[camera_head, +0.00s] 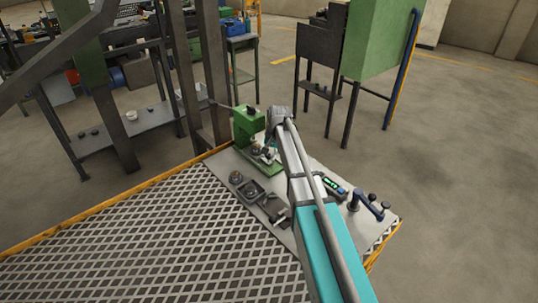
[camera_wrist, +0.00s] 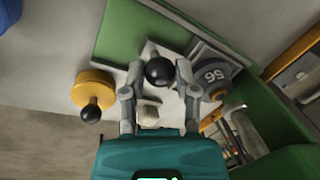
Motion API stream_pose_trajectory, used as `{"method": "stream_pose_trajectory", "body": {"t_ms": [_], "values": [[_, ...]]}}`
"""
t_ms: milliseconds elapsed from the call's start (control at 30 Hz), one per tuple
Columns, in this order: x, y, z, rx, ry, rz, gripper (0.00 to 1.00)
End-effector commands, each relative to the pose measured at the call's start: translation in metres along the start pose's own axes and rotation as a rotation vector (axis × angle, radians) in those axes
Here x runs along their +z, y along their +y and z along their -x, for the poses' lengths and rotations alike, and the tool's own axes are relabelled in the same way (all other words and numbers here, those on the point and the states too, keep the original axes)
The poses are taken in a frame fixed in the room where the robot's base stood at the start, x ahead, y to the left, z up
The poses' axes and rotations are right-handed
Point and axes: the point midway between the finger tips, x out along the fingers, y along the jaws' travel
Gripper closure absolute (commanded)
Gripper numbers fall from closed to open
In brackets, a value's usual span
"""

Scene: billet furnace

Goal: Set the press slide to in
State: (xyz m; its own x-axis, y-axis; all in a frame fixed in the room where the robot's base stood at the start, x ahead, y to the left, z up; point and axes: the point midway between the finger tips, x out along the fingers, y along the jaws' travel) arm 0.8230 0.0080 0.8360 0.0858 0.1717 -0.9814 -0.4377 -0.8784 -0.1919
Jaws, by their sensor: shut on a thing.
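The green press (camera_head: 248,124) stands at the far end of the grey bench top, and its green body (camera_wrist: 130,32) also shows in the wrist view. A black ball knob (camera_wrist: 159,71) sits on a pale plate between green parts; it looks like the press slide's handle. My gripper (camera_wrist: 159,74) has its two fingers on either side of this knob and is shut on it. In the head view my gripper (camera_head: 270,146) is at the front of the press, partly hidden by my arm. How far in the slide stands cannot be told.
A yellow round piece with a black knob (camera_wrist: 92,90) is left of my gripper; a grey disc marked 56 (camera_wrist: 212,78) is close at the right. A dark tray (camera_head: 250,196), a display device (camera_head: 334,187) and a blue-handled lever (camera_head: 366,204) are on the bench.

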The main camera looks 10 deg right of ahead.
Motion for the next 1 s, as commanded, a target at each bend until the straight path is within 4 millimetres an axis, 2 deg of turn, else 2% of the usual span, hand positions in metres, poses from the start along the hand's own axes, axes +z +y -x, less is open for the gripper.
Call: {"method": "stream_pose_trajectory", "body": {"t_ms": [233, 500, 767, 800, 967, 1000], "values": [[-0.002, -0.002, -0.001, 0.0, 0.0, 0.0, 1.0], [-0.013, -0.019, -0.004, 0.0, 0.0, 0.001, 1.0], [-0.014, -0.021, -0.004, -0.005, 0.002, 0.001, 1.0], [-0.014, -0.021, -0.004, -0.005, 0.003, 0.001, 0.59], [-0.014, -0.021, -0.004, -0.004, 0.002, 0.001, 0.3], [-0.014, -0.02, -0.004, -0.004, 0.002, 0.001, 0.27]]}}
